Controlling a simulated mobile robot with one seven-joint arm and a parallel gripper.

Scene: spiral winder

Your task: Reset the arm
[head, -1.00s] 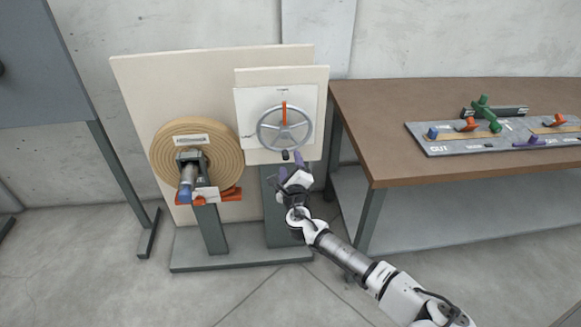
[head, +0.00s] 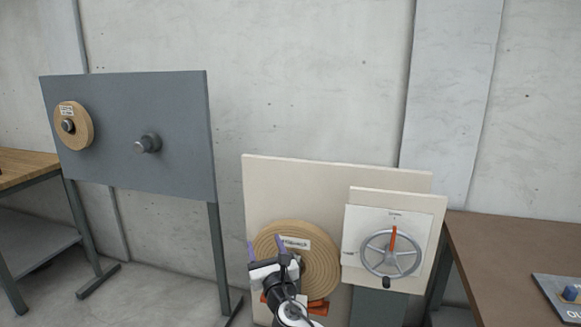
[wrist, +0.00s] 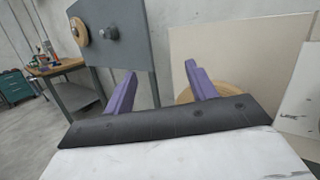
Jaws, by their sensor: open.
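My gripper (head: 266,245) shows low in the head view, in front of the tan wound roll (head: 318,262) on the cream winder board (head: 262,180). Its two purple fingers stand apart with nothing between them. In the wrist view the fingers (wrist: 156,88) point forward, with the grey panel on the left and the cream board on the right. The arm hides the lower left of the roll. A grey handwheel (head: 372,262) with a red pointer is to the right of the gripper, apart from it.
A grey panel (head: 180,100) on legs holds a small tan roll (head: 83,135) on one peg; its other peg (head: 148,143) is bare. A brown table (head: 500,255) with a grey tool board (head: 553,290) stands at right. A wooden bench (wrist: 55,66) stands at far left. Floor shows between bench and panel.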

